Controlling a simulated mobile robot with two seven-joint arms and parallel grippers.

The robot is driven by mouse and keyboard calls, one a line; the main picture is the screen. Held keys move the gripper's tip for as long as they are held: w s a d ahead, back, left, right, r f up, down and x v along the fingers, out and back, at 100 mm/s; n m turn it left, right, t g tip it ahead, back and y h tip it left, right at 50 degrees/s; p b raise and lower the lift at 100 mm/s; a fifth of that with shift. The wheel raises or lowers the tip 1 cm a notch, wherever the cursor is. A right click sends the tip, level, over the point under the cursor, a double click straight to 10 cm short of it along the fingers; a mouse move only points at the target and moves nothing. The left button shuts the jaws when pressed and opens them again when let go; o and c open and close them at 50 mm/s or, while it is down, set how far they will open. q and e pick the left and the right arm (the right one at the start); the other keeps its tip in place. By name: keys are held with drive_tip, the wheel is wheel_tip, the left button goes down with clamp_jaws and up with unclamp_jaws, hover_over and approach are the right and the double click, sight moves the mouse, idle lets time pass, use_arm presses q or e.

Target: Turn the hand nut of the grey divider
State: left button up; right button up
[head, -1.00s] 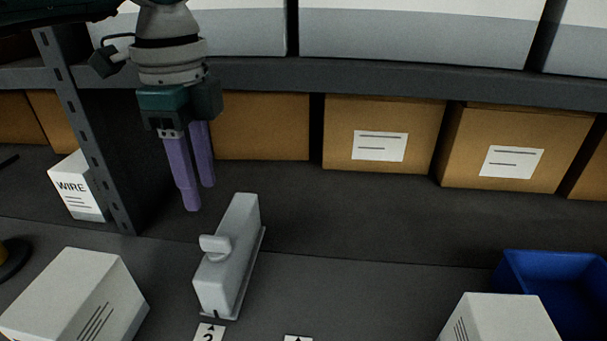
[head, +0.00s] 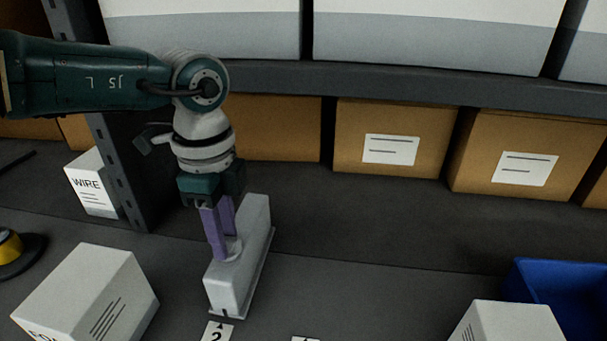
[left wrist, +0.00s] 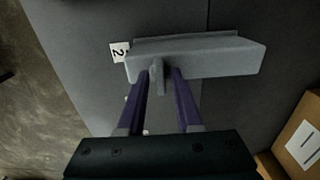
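The grey divider (head: 229,289) stands upright on the dark shelf, and it also shows in the left wrist view (left wrist: 215,58). Its hand nut (left wrist: 157,72) sticks out from the side of the divider as a flat tab. My left gripper (head: 226,248) points down at the nut, with its purple fingers open. In the left wrist view the fingers (left wrist: 161,82) lie on either side of the nut, with a gap visible on the right finger's side. In the head view the fingers partly hide the nut. My right gripper is not in view.
A number 2 label (head: 217,332) lies in front of the divider. A white box (head: 88,290) stands to the left, another white box (head: 505,325) and a blue bin (head: 560,290) to the right. A metal post (head: 125,175) and WIRE box (head: 90,185) stand behind left.

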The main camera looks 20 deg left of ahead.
use_arm(q)
clamp_jaws()
drive_tip(key=shift+m, duration=0.3)
idle(0.3)
drive_tip(key=m, duration=0.2)
drive_tip(key=shift+m, duration=0.4)
drive_tip(key=m+b, duration=0.1)
drive_tip(key=m, duration=0.2)
drive_tip(key=shift+m, duration=0.3)
drive_tip(key=m+b, duration=0.1)
drive_tip(key=m, duration=0.4)
drive_tip(key=m+b, duration=0.2)
drive_tip(key=m, duration=0.3)
drive_tip(key=shift+m, duration=0.4)
